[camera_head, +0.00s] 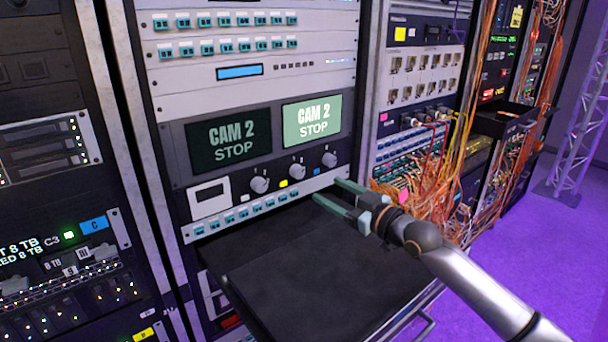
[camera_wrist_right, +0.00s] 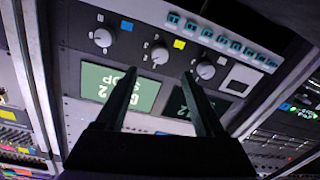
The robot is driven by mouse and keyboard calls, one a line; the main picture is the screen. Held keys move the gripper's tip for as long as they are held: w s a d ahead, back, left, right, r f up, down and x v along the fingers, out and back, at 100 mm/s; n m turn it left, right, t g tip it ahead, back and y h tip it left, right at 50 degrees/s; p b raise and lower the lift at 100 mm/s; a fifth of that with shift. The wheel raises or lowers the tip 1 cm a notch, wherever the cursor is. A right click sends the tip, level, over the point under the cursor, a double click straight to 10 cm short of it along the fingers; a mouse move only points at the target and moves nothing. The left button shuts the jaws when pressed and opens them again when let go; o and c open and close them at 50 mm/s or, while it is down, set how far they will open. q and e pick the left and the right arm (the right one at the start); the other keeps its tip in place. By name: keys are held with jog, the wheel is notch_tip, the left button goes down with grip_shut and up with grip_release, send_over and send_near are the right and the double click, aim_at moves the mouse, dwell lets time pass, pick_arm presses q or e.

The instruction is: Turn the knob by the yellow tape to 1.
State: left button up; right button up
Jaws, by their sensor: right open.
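The middle knob (camera_head: 297,170) of three grey knobs sits on the dark panel below two screens. Yellow tape (camera_head: 283,183) is just left of and below it. In the right wrist view, upside down, the middle knob (camera_wrist_right: 160,53) and yellow tape (camera_wrist_right: 179,43) show beyond the fingertips. The knob's scale marks are too small to read. My right gripper (camera_head: 326,190) is open and empty, to the right of and below the knobs in the head view. In the wrist view its fingertips (camera_wrist_right: 159,73) are apart, with the middle knob between them in the picture. My left gripper is not in view.
A left knob (camera_head: 260,184) and a right knob (camera_head: 329,158), with blue tape (camera_head: 316,171), flank the middle one. A strip of teal connectors (camera_head: 240,215) runs below the knobs. A black pulled-out shelf (camera_head: 300,270) lies under my right gripper. Orange cables (camera_head: 430,165) hang at the right.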

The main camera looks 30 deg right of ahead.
aim_at(301, 175)
jog(key=shift+w+a+p, duration=0.2)
jog(key=shift+w, duration=1.4)
jog(key=shift+w+a+p, duration=0.15)
jog(key=shift+w+a, duration=0.1)
jog(key=shift+w, duration=1.3)
jog(key=shift+w+a+p, duration=0.2)
jog(key=shift+w, duration=1.4)
grip_shut()
